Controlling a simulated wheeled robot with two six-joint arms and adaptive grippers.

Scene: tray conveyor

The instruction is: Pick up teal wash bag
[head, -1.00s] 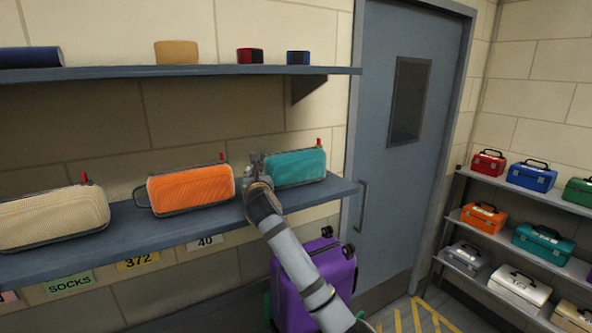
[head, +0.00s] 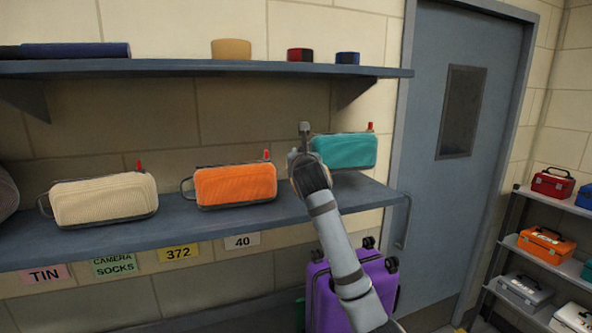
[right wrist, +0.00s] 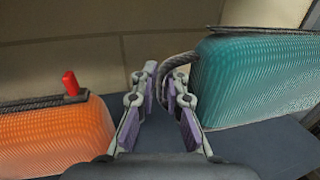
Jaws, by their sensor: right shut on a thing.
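The teal wash bag (head: 346,151) is at the right end of the lower wall shelf, higher against the wall than the bags beside it, so it appears lifted a little off the shelf. My right gripper (head: 304,140) is at the bag's left end. In the right wrist view, the bag (right wrist: 257,78) is to the right, with its dark loop handle (right wrist: 178,62) at the fingers of my right gripper (right wrist: 160,95). The gripper is shut on that loop; the exact contact is partly hidden by the fingers. My left gripper is not in view.
An orange bag (head: 236,186) and a cream bag (head: 104,198) stand on the lower shelf (head: 210,228) to the left. An upper shelf (head: 200,69) hangs above. A purple suitcase (head: 320,290) stands below, a grey door (head: 465,190) to the right.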

